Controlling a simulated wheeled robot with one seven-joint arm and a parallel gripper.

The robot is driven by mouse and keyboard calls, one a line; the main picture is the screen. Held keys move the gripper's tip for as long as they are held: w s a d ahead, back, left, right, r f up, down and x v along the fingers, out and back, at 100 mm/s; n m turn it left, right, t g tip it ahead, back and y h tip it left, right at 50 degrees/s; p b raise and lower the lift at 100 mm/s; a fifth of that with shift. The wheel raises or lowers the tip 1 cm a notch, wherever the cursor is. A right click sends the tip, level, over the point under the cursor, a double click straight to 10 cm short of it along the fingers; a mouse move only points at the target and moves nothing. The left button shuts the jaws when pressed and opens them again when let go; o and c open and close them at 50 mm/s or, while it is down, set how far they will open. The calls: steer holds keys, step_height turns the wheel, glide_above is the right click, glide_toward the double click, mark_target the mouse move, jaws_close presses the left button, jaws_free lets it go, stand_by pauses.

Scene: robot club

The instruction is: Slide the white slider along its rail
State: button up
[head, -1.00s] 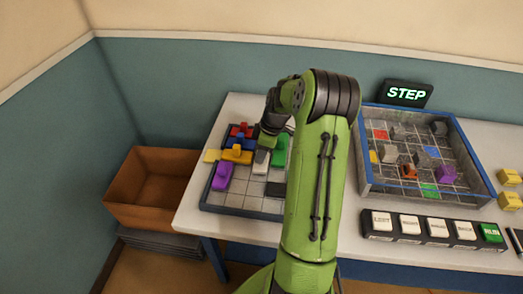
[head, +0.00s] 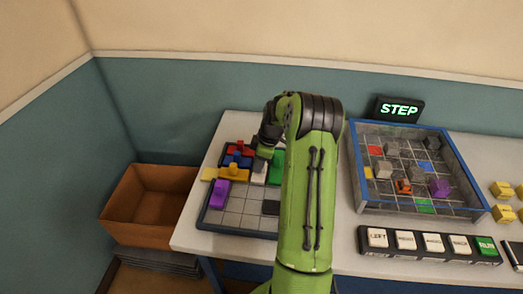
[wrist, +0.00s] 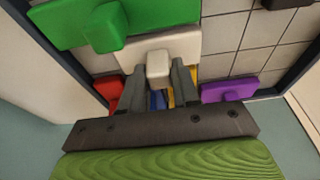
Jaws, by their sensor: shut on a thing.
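The white slider (head: 259,172) is a flat block with a raised knob on the gridded sliding-block board (head: 213,228). In the wrist view the slider (wrist: 190,45) lies between the green block (wrist: 160,14) and the purple block (wrist: 228,88). My gripper (wrist: 158,72) is shut on the slider's knob, one finger on each side. In the head view my gripper (head: 263,150) reaches over the board's back part, and my arm covers the board's right side. Any rail is not distinguishable.
Red (head: 238,148), blue (head: 239,161) and yellow (head: 232,173) blocks crowd the board left of the slider. Bare cells lie toward the front, with a dark block (head: 271,207) at the right. A walled grid box (head: 468,192) and a button row (head: 430,254) stand right.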

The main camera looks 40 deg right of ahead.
steer(key=shift+w+d+p, duration=0.8)
steer(key=shift+w+d, duration=0.1)
steer(key=shift+d, duration=0.3)
steer(key=shift+w+d+p, duration=0.75)
steer(key=shift+w+d, duration=0.1)
steer(key=shift+d, duration=0.3)
steer(key=o, duration=0.6)
steer(key=shift+c, duration=0.2)
steer(key=w+a+p+v, duration=0.1)
steer(key=p+v, duration=0.3)
steer(key=v, duration=0.3)
steer(key=shift+w+p, duration=0.15)
steer(key=shift+p, duration=0.2)
steer(key=shift+r, duration=0.1)
